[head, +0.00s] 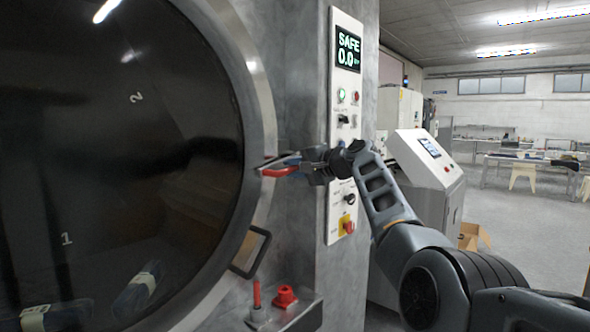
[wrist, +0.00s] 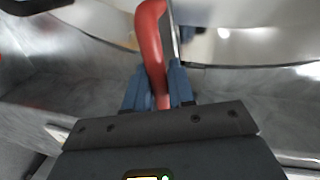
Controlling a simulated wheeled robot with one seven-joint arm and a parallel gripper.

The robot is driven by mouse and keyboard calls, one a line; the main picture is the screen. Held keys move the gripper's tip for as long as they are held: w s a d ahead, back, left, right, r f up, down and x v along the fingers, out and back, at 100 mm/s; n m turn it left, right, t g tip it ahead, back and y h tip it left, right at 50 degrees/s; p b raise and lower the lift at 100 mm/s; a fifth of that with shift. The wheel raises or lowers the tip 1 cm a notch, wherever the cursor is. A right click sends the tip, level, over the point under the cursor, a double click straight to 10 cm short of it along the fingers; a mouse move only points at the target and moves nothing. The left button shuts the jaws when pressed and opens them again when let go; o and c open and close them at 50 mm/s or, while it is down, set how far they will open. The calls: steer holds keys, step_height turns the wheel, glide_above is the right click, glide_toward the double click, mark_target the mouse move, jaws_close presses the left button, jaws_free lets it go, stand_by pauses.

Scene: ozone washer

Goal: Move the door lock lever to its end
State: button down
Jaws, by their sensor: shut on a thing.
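The door lock lever (head: 277,172) is red and sits at the right rim of the large round washer door (head: 130,150). My gripper (head: 300,161) reaches it from the right. In the wrist view the red lever (wrist: 151,40) runs up from between the two blue fingers of my gripper (wrist: 159,88). The fingers are shut on it. The lower end of the lever is hidden between the fingers and behind the gripper body.
A control panel (head: 343,100) with a "SAFE 0.0" display stands behind my gripper. A door handle (head: 250,252) is below the lever. A small ledge (head: 290,312) with red parts juts out lower down. Open floor (head: 525,235) lies to the right.

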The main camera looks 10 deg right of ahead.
steer(key=shift+r, duration=0.15)
steer(key=c, duration=1.1)
jaws_free()
steer(key=shift+d, duration=0.1)
steer(key=b+v, duration=0.2)
steer(key=v, duration=0.5)
steer(key=shift+s+d, duration=0.2)
steer(key=shift+s, duration=0.1)
